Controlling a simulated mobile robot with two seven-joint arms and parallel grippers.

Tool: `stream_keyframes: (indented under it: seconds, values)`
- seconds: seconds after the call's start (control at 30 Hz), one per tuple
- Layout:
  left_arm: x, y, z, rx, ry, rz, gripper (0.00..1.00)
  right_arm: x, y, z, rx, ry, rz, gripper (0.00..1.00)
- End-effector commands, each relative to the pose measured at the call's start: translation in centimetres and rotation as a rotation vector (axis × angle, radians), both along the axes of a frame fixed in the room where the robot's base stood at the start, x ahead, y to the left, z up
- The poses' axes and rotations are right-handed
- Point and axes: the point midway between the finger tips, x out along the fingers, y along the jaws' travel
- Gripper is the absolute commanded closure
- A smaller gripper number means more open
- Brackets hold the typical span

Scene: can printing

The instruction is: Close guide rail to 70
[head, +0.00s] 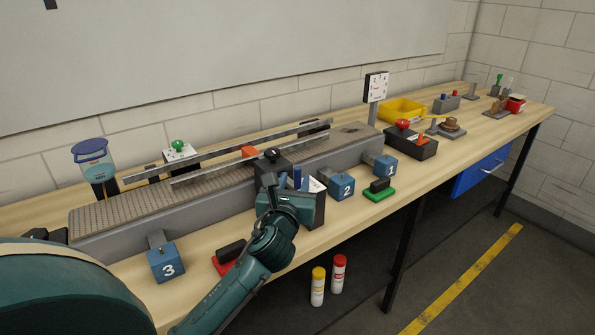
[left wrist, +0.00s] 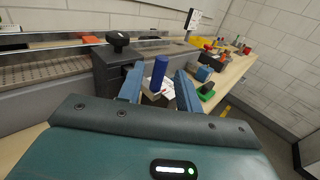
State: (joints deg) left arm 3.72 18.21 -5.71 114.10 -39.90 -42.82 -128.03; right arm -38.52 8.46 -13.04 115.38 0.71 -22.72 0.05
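Two long metal guide rails (head: 225,169) run above the grey conveyor (head: 130,212) with a gap between them; they also show at the left of the left wrist view (left wrist: 50,53). A black box with a black knob (head: 272,154) stands at the conveyor's front side. Beside it is an upright blue handle (left wrist: 159,72) over a white label (left wrist: 158,93); the label's marks are too small to read. My left gripper (left wrist: 158,88) is open, its blue fingers on either side of the handle in the picture. I cannot tell whether they touch it. My right gripper is not in view.
Blue blocks numbered 3 (head: 167,263), 2 (head: 341,186) and 1 (head: 386,166) sit along the conveyor's front. A green-based block (head: 379,190) and a red-based block (head: 228,258) lie near the table edge. A red-button box (head: 410,141) and yellow tray (head: 402,110) stand farther right.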

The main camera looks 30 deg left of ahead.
Motion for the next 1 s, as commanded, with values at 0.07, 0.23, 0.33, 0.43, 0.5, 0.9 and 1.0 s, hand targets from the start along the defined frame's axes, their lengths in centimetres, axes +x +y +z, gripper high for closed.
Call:
stream_keyframes:
  seconds: [0.07,0.23,0.33,0.43,0.5,0.9,1.0]
  values:
    - [1.4,0.6,0.1,-0.001,0.0,0.002,0.65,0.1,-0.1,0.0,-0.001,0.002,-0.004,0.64]
    - [3.2,1.3,0.0,-0.003,0.0,-0.001,0.65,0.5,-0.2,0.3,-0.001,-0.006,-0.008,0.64]
    - [3.8,1.5,0.0,-0.003,-0.001,-0.002,0.65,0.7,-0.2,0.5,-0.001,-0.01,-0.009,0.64]
    - [4.0,1.6,-0.1,-0.002,0.0,-0.001,0.65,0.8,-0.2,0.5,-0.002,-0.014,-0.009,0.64]
    - [4.0,1.6,-0.1,-0.002,0.0,-0.002,0.65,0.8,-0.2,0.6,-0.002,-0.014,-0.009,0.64]
    - [3.9,1.6,-0.1,-0.002,0.0,-0.002,0.86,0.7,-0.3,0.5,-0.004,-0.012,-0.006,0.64]
    - [3.9,1.6,-0.1,-0.002,0.0,-0.002,0.95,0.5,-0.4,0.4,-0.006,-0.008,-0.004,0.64]
